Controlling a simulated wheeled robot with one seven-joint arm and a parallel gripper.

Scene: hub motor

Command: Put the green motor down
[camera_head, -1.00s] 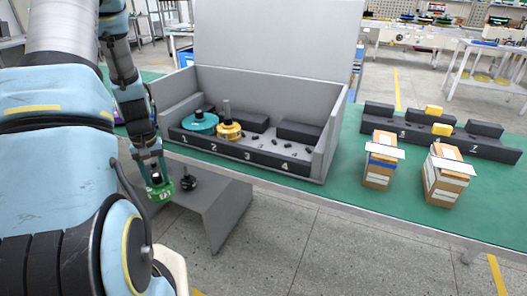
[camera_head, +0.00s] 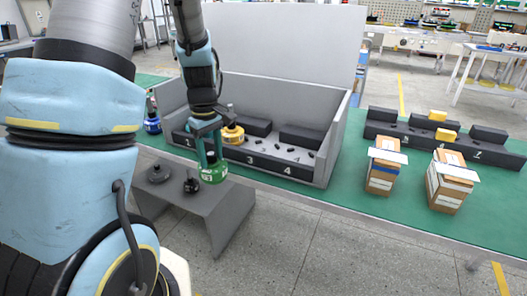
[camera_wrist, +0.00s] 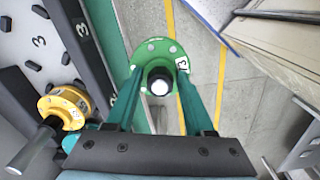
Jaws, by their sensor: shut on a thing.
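The green motor (camera_head: 213,174) hangs between the two teal fingers of my gripper (camera_head: 211,152), above the right side of the grey stand and in front of the numbered box. In the wrist view the green motor (camera_wrist: 149,48), a round flange with a dark hub, sits between the fingertips of my gripper (camera_wrist: 160,75). The fingers are shut on it. Grey floor and a yellow line show behind it in that view.
A blue motor (camera_head: 152,124) stands left. Cartons (camera_head: 383,170) stand right.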

